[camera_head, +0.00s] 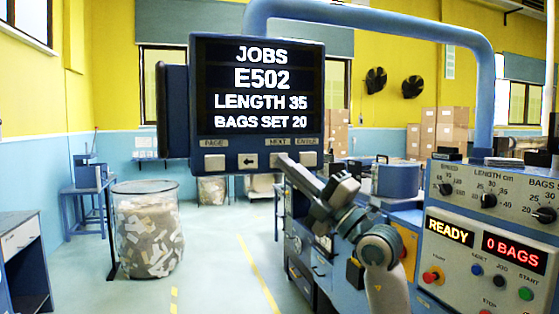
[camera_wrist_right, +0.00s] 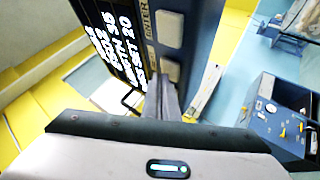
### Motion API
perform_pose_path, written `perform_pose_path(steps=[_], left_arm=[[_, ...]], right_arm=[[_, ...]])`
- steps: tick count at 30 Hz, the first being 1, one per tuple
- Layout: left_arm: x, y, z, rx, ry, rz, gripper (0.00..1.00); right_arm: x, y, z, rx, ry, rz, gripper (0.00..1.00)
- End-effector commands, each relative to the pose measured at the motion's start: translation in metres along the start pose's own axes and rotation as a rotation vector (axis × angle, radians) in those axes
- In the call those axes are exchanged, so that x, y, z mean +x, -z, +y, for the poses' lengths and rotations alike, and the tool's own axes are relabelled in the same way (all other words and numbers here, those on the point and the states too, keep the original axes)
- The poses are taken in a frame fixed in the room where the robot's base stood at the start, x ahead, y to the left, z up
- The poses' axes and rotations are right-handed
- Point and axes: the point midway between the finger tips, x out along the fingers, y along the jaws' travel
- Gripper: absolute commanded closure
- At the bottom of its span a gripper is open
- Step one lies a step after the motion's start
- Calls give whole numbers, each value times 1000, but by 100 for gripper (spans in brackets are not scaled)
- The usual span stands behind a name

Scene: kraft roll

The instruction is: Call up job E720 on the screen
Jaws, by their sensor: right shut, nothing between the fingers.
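The screen (camera_head: 262,85) shows JOBS, E502, LENGTH 35 and BAGS SET 20. Under it is a button row: PAGE (camera_head: 214,163), a left-arrow button (camera_head: 249,161), NEXT, and ENTER (camera_head: 307,159). My right gripper (camera_head: 284,160) is shut and empty, its tips at the NEXT button and covering much of it. In the right wrist view, the shut fingers (camera_wrist_right: 166,98) reach up to the NEXT button (camera_wrist_right: 171,70), with the ENTER button (camera_wrist_right: 168,29) beyond. I cannot tell whether the tips touch. My left gripper is out of view.
A control panel (camera_head: 480,240) at the right reads READY and 0 BAGS, with knobs and coloured buttons. A blue pipe (camera_head: 400,22) arches behind the screen. A clear bin of scraps (camera_head: 148,235) stands at the left. Floor between is open.

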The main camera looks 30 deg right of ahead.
Motion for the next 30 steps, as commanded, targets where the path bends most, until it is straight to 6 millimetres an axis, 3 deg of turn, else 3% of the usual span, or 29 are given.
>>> perform_pose_path(steps=[20,30], left_arm=[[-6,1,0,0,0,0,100],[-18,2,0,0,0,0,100]], right_arm=[[-8,6,6,0,0,0,100],[-24,18,19,0,-1,0,100]])
